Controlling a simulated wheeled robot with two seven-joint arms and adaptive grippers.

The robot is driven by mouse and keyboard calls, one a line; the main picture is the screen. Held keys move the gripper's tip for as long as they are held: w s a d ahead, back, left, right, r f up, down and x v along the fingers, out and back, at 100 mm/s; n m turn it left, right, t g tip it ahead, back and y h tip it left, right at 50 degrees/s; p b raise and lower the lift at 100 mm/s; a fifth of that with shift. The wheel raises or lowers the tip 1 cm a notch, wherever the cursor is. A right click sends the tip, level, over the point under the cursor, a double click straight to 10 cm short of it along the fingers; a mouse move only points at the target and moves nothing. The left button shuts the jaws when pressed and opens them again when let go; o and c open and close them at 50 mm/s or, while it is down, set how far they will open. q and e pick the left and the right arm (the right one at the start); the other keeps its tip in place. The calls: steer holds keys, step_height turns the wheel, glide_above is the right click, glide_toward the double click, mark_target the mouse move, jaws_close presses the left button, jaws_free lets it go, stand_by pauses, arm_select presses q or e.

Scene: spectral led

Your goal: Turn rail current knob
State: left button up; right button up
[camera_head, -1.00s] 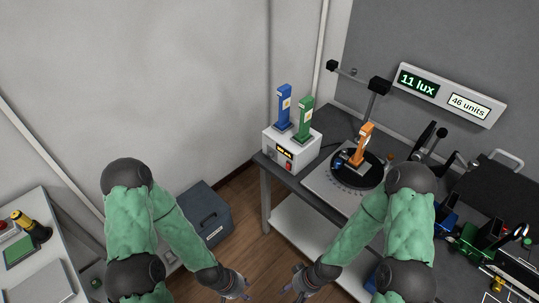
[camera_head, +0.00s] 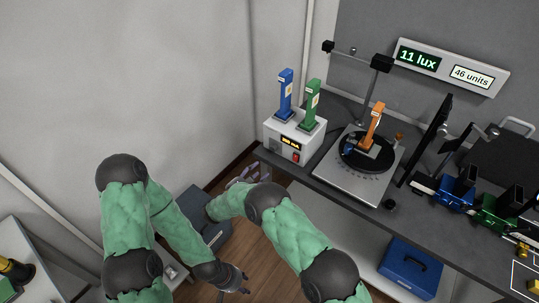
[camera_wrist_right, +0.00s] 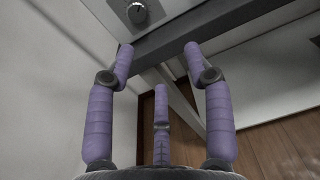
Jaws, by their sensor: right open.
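The white power supply box (camera_head: 293,138) stands on the near left corner of the dark bench, with a lit display and a red switch on its front. A dark round knob (camera_wrist_right: 137,12) with a marked dial shows on a pale face at the top of the right wrist view; I cannot make it out in the head view. My right gripper (camera_wrist_right: 158,60) is open and empty, its fingers below and apart from the knob. In the head view my right gripper (camera_head: 247,172) is left of the bench corner, below the box. My left gripper (camera_head: 240,284) hangs low over the floor.
A blue stand (camera_head: 285,97) and a green stand (camera_head: 312,105) are on the box. A turntable (camera_head: 366,150) with an orange stand (camera_head: 375,125) is to its right. The bench edge (camera_wrist_right: 185,28) runs close above my right fingers. A blue toolbox (camera_head: 411,268) sits on the lower shelf.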

mark_target(272, 149)
steer(key=shift+t, duration=0.6)
steer(key=w+d, duration=0.1)
steer(key=w, duration=0.1)
steer(key=w+d+r+b, duration=0.1)
steer(key=w, duration=0.2)
steer(key=w+d+r+b, duration=0.1)
steer(key=w+d, duration=0.1)
steer(key=w, duration=0.1)
steer(key=shift+w+d+r, duration=0.1)
steer(key=shift+w+d, duration=0.25)
steer(key=shift+w, duration=0.2)
jaws_close()
